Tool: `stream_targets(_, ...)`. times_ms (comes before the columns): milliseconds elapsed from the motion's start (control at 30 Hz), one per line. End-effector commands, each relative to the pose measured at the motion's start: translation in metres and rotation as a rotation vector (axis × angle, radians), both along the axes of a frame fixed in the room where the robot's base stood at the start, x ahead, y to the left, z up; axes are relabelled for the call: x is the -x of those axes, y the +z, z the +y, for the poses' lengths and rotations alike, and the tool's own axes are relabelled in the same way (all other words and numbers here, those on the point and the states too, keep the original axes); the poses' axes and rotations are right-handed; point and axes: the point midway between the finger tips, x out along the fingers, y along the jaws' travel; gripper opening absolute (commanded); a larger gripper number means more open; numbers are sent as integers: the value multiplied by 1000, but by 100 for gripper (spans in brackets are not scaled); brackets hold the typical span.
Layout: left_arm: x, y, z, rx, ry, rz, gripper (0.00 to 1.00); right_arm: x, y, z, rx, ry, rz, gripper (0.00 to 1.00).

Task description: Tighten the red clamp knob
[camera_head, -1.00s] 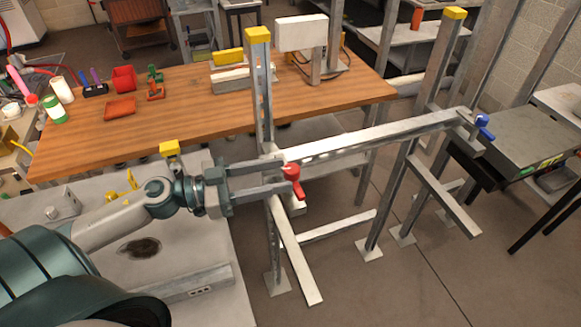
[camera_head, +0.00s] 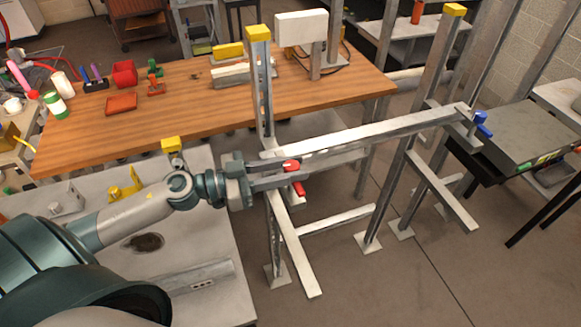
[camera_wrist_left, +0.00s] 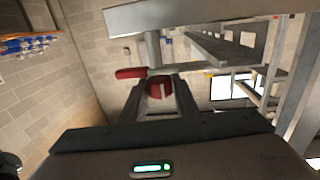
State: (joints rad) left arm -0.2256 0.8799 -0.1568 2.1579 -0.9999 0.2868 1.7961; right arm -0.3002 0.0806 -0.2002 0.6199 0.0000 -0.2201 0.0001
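The red clamp knob (camera_head: 291,166) sits on the near upright of the metal frame, just below the long rail, with its red lever hanging down. My right gripper is not in view.
The metal frame's long rail (camera_head: 400,132) runs to a far post with a blue knob (camera_head: 482,124). A wooden table (camera_head: 190,108) with small items stands behind. A grey bench surface (camera_head: 215,225) lies below my left arm. Open floor (camera_head: 400,280) lies at the front right.

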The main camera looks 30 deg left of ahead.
Motion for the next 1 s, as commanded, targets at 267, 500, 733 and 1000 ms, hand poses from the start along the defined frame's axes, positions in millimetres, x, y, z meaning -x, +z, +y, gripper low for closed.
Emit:
stream_targets(267, 0, 0, 0, 0, -8, 0, 5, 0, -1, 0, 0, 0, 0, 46)
stream_targets(500, -1, -2, 1, -1, -65, -1, 5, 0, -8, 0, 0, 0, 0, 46)
stream_targets(733, -2, -2, 1, -3, -184, -3, 5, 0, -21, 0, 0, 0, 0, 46)
stream_targets(1000, -3, -1, 2, -4, -364, -4, 5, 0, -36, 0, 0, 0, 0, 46)
